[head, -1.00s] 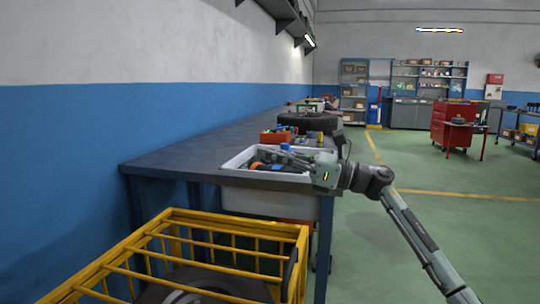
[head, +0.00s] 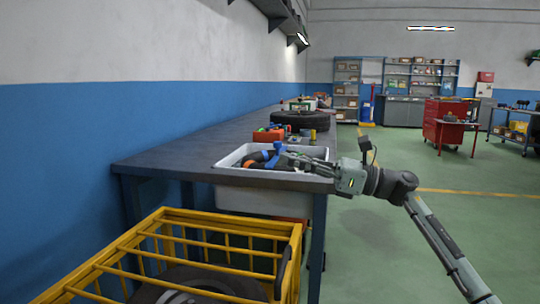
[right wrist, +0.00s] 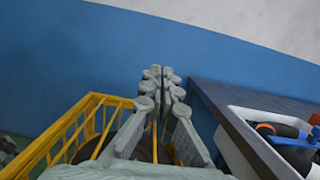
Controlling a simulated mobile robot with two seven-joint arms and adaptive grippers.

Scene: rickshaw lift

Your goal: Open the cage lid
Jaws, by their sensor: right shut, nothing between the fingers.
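The yellow barred cage (head: 205,216) stands on the floor at the lower left of the head view, cut off by the picture's bottom edge. Yellow bars (head: 200,243) run across its top, so the lid looks closed. A dark round thing shows inside below the bars. The cage also shows in the right wrist view (right wrist: 72,126), left of and behind the fingers. My right gripper (head: 284,160) is shut and empty, above and to the right of the cage, by the white bin on the bench. Its fingers are together in the wrist view (right wrist: 162,74). My left gripper is not in view.
A dark workbench (head: 180,154) runs along the blue wall, beyond the cage. A tyre (head: 301,119) and a red box (head: 268,135) lie farther along. Green floor to the right is open.

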